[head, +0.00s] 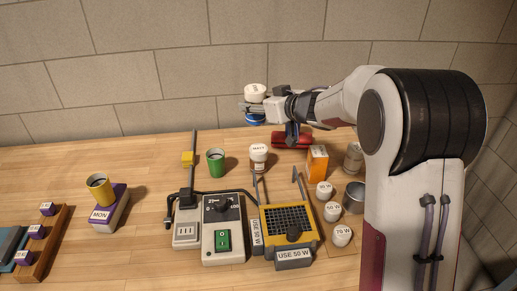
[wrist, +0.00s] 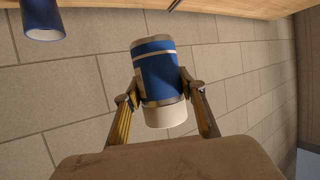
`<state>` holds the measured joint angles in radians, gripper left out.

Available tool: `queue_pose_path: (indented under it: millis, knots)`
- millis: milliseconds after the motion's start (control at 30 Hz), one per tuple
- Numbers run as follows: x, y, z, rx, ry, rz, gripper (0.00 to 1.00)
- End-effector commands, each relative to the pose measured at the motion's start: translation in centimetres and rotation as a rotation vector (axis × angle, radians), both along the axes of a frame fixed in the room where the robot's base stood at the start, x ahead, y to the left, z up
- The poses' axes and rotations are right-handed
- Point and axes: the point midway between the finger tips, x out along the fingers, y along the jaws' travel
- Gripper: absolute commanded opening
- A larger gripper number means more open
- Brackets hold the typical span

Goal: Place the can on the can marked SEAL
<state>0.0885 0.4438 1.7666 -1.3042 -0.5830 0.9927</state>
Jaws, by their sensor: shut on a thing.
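My gripper (head: 254,106) is shut on a can, raised well above the back of the table. The can has a white top (head: 255,91) with small print I cannot read, and a blue body (head: 255,119). In the wrist view the held can (wrist: 156,72) is blue with pale metal bands, sits between both fingers, and appears upside down, its white end (wrist: 165,115) low in the picture. I cannot read SEAL on any can. A white-topped can with a brown band and dark print (head: 258,157) stands on the table below the gripper. A greyish can (head: 353,158) stands partly beside my arm.
A green cup (head: 216,162), a meter with a post (head: 222,240), a yellow device (head: 288,224) and several white-topped weights (head: 332,211) crowd the middle. A blue cylinder (wrist: 43,20) shows in the wrist view.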

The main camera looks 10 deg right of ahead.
Motion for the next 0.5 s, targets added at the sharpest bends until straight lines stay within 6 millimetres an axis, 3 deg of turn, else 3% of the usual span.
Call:
queue_pose_path:
  millis: [500]
  knots:
    - [0.26, -0.87, -0.36, 0.0, -0.001, -0.052, 0.11]
